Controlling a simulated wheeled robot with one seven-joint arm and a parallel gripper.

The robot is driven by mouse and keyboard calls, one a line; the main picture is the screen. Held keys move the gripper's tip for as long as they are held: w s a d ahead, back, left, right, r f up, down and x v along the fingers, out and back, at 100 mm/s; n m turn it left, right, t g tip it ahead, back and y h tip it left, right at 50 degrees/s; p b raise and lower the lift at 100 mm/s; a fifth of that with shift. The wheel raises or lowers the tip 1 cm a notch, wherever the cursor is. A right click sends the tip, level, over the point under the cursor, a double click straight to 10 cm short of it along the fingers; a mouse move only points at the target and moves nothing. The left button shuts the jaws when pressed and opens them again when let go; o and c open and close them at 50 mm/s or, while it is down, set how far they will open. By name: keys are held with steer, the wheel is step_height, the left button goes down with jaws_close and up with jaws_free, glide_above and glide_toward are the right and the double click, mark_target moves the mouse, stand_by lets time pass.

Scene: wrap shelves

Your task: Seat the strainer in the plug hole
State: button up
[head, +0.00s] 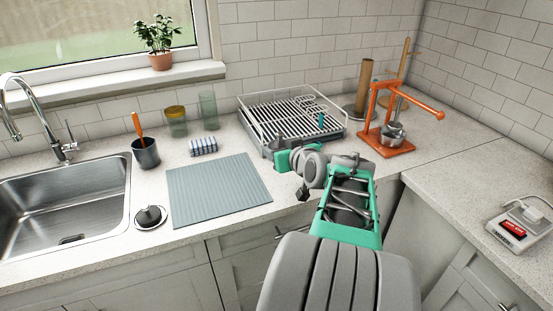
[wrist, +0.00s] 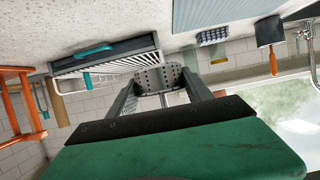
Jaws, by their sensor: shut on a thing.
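The strainer (wrist: 158,77) is a small grey metal piece with rows of holes. In the wrist view it sits between the fingertips of my gripper (wrist: 162,90), which is shut on it. In the head view my gripper is up over the counter, in front of the dish rack; the strainer cannot be made out there. The steel sink (head: 62,205) is at the far left of the head view, well away from my gripper. A dark opening (head: 72,239) shows low in its basin, partly cut off by the front rim.
A dish rack (head: 290,112) stands behind my gripper, an orange press (head: 388,140) to its right. A grey-blue mat (head: 218,190), a black knobbed piece on a round plate (head: 150,217), a dark cup (head: 146,153) and a tall faucet (head: 35,105) lie toward the sink.

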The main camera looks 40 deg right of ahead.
steer(key=w+d+f, duration=0.1)
steer(key=d+f, duration=0.1)
steer(key=w+d+f, duration=0.1)
steer(key=w+f, duration=0.1)
steer(key=w+d+f, duration=0.1)
steer(key=d+f, duration=0.1)
steer(key=shift+w+d+f+p, duration=0.15)
steer(key=shift+d+f+p, duration=0.15)
steer(key=shift+d+f, duration=0.05)
step_height(320, 180, down, 3)
steer(key=shift+w+d+f+p, duration=0.15)
steer(key=shift+f+p, duration=0.05)
steer(key=shift+p, duration=0.15)
steer(key=shift+f, duration=0.1)
steer(key=shift+f+b, duration=0.15)
steer(key=shift+b, duration=0.2)
steer(key=o, duration=1.3)
steer(key=shift+o, duration=0.2)
